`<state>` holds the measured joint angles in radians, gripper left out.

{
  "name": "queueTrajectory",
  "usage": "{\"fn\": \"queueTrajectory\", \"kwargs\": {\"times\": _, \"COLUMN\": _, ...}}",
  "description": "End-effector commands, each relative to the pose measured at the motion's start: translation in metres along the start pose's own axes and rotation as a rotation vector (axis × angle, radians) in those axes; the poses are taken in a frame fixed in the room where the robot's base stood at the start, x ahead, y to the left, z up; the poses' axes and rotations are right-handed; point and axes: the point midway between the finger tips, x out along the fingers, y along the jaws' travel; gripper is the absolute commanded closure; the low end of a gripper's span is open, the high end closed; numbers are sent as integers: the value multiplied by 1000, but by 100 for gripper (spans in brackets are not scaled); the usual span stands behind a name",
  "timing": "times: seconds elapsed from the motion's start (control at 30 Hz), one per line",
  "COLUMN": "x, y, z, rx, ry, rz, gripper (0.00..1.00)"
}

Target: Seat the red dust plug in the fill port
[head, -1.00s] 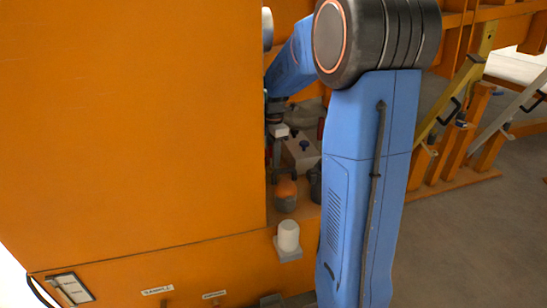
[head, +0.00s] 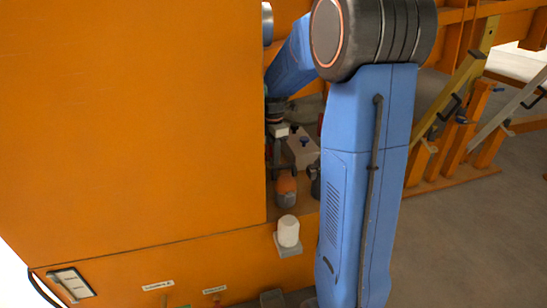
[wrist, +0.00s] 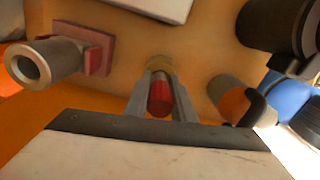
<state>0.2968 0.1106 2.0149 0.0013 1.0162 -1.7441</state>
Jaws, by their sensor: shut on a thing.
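My gripper (wrist: 159,88) is shut on the red dust plug (wrist: 160,99) in the wrist view, with a finger on each side of it. A brass-coloured round spot (wrist: 160,63) shows just beyond the fingertips, in line with the plug. I cannot tell whether it is the fill port, or whether the plug touches it. A grey open-ended tube (wrist: 42,63) on a reddish square plate (wrist: 97,48) stands to the left, apart from the gripper. In the head view the plug cannot be made out, and the gripper is small and partly hidden by the orange panel.
An orange-and-grey cylinder (wrist: 234,100) with a black handle stands close right of my gripper. A dark cylinder (wrist: 275,25) is at upper right, a pale box (wrist: 150,6) at the top. In the head view, a large orange panel (head: 130,110) stands left; a white cylinder (head: 288,231) is in front.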

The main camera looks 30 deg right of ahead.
Motion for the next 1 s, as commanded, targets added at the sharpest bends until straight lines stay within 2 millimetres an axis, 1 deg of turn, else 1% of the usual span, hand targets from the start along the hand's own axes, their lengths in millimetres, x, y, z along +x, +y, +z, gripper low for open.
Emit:
{"fn": "queueTrajectory", "kwargs": {"times": 0.5, "x": -15, "y": 0, "z": 0, "rx": 0, "ry": 0, "rz": -1, "gripper": 99}}
{"fn": "queueTrajectory", "kwargs": {"times": 1.0, "x": -16, "y": 0, "z": 0, "rx": 0, "ry": 0, "rz": 0, "gripper": 99}}
